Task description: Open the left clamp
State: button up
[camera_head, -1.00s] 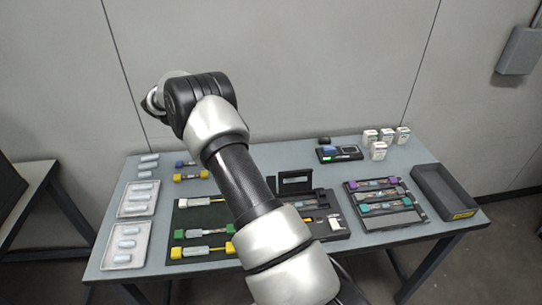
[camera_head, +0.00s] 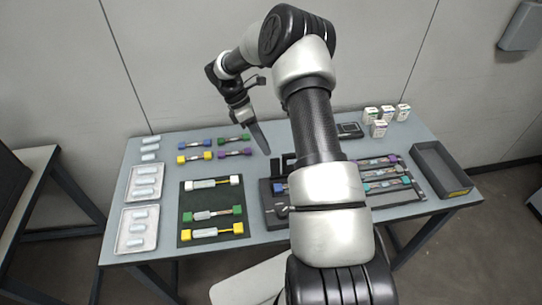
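The black fusion splicer (camera_head: 270,214) stands on the table in the middle of the head view. My arm covers its right part, and only its left side shows, with a small blue piece (camera_head: 279,187) on it. The left clamp cannot be made out at this size. My gripper (camera_head: 262,146) points down above the back of the table, behind and a little left of the splicer, apart from it. Its fingers show as one dark, narrow shape seen edge-on, so I cannot tell whether they are open or shut.
A dark mat (camera_head: 212,222) with several fibre holders lies left of the splicer. More coloured holders (camera_head: 194,157) lie behind it. Trays with pale cylinders (camera_head: 137,229) line the left edge. A holder rack (camera_head: 397,197), black bin (camera_head: 440,172) and small boxes (camera_head: 379,128) are at right.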

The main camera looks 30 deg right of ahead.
aim_at(275, 166)
jog(key=x, duration=0.6)
jog(key=shift+r, duration=0.1)
grip_shut()
